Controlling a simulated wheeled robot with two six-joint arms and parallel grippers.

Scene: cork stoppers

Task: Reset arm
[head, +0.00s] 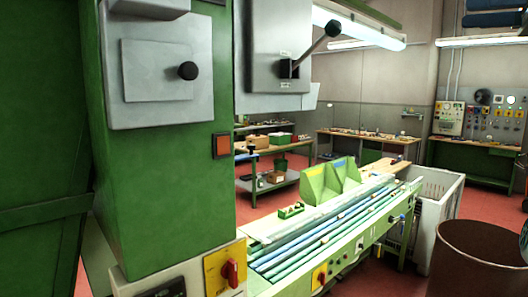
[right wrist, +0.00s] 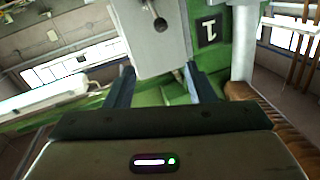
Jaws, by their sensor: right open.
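My right gripper (right wrist: 159,78) shows in the right wrist view with its two dark fingers spread wide apart. Nothing is held between them. Beyond the fingers is a grey machine box (right wrist: 150,35) with a dark knob, set against green machine parts. The head view shows no clear gripper; a small dark shape at its right edge is too cut off to name. My left gripper is not in either view.
A green machine column (head: 165,190) with a grey box (head: 160,75) fills the near left. A long sorting bench (head: 345,270) with parallel lanes runs to the right. A white crate (head: 440,190) and a brown bin (head: 478,265) stand right. Red floor lies between the benches.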

